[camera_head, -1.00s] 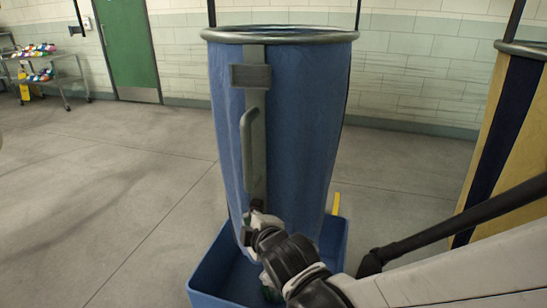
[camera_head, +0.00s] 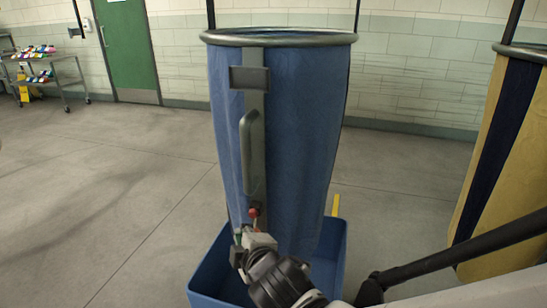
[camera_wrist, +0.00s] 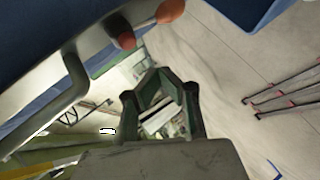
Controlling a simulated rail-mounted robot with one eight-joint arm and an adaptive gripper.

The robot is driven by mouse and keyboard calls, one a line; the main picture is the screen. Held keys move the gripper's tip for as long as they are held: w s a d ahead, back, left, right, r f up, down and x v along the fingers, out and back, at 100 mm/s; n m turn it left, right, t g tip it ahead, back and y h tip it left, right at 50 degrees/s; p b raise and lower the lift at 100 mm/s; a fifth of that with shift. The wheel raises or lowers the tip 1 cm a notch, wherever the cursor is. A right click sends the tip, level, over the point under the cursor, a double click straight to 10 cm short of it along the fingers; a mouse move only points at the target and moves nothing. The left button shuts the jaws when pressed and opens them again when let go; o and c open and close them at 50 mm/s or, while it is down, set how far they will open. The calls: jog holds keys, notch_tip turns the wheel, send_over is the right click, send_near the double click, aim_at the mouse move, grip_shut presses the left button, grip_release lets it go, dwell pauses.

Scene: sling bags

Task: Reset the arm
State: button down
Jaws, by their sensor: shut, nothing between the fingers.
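A blue sling bag (camera_head: 305,130) hangs upright from a grey ring at the centre of the head view. A grey strip with a handle (camera_head: 246,150) runs down its front. A small red-tipped lever (camera_head: 253,214) shows at the strip's lower end. My gripper (camera_head: 238,252) is low in front of the bag, just below the lever, and partly hidden by my wrist. In the wrist view my gripper (camera_wrist: 158,76) has its dark green fingers together with nothing between them. Two orange-red knobs (camera_wrist: 125,40) and the grey handle (camera_wrist: 74,78) appear beyond, apart from the fingers.
A blue open bin (camera_head: 335,265) stands on the floor under the bag. A yellow and navy bag (camera_head: 500,150) hangs at the right. A cart with colourful items (camera_head: 45,75) stands at the far left by a green door (camera_head: 127,50). The floor at left is clear.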

jog(key=shift+s+a, duration=0.15)
jog(key=shift+s, duration=0.6)
jog(key=d+r+m+g+h+p, duration=0.15)
jog(key=d+r+m, duration=0.3)
jog(key=d, duration=0.45)
jog(key=d+r+m+h+p, duration=0.3)
jog(key=d+m, duration=0.2)
jog(key=d, duration=0.4)
jog(key=s+d+r+m+g+h+p, duration=0.1)
jog(key=s+d+r+m+g+p, duration=0.2)
jog(key=s+d+r+m, duration=0.3)
jog(key=s+d+m+p, duration=0.1)
jog(key=s+d+m, duration=0.2)
jog(key=d, duration=0.3)
jog(key=shift+s+m, duration=0.2)
jog(key=shift+m, duration=0.35)
